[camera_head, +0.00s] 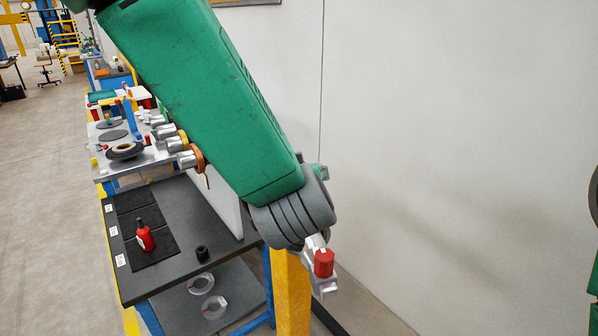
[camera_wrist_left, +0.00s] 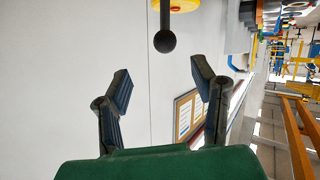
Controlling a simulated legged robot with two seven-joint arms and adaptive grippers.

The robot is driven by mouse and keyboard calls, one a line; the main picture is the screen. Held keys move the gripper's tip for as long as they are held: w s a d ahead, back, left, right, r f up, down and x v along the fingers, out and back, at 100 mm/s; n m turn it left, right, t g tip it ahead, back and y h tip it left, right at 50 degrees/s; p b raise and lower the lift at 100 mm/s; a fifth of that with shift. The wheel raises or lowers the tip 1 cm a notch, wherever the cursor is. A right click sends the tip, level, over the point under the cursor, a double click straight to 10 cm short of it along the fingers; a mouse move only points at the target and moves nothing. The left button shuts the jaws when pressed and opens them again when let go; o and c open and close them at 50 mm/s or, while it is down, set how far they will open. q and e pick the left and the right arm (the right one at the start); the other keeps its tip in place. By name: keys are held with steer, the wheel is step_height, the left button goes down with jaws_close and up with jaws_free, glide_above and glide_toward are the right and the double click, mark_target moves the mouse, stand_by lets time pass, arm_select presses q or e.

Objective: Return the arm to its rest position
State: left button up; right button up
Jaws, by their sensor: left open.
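My left arm, a green link ending in a grey joint, crosses the head view from the top left to the centre. Its gripper cannot be made out there. In the left wrist view my left gripper (camera_wrist_left: 163,88) has its two dark fingers spread wide, with nothing between them. A pale wall (camera_wrist_left: 60,80) fills the space behind the fingers. My right gripper is in neither view.
A dark workbench (camera_head: 185,215) holds a red bottle (camera_head: 145,238) and a small black cylinder (camera_head: 202,253). Clear rings (camera_head: 214,307) lie on its lower shelf. A yellow post (camera_head: 290,295) stands below my arm. A dark ball knob (camera_wrist_left: 165,41) shows beyond the fingers.

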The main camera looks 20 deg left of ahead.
arm_select(q)
steer(key=shift+s+d+r, duration=0.1)
steer(key=shift+s, duration=0.2)
steer(key=s+a+f+m+g+h, duration=0.1)
steer(key=s+a+f+g, duration=0.3)
steer(key=f, duration=0.8)
steer(key=s+a+f+m+g+h, duration=0.15)
steer(key=s+a+f, duration=0.3)
steer(key=f, duration=0.65)
steer(key=s+a+f+m+g, duration=0.1)
steer(key=s+a+f+g, duration=0.3)
steer(key=s, duration=0.5)
steer(key=s+a+f+g, duration=0.1)
steer(key=s+f, duration=0.4)
steer(key=s, duration=0.3)
steer(key=s+a+f+m+g, duration=0.1)
steer(key=s+a+f+g, duration=0.3)
steer(key=s, duration=0.5)
step_height(320, 180, down, 14)
steer(key=w+d+t+b, duration=0.1)
steer(key=d+t+b, duration=0.1)
steer(key=b, duration=1.2)
steer(key=shift+w+d+f+m, duration=0.15)
steer(key=shift+w+m, duration=0.2)
steer(key=shift+m, duration=0.1)
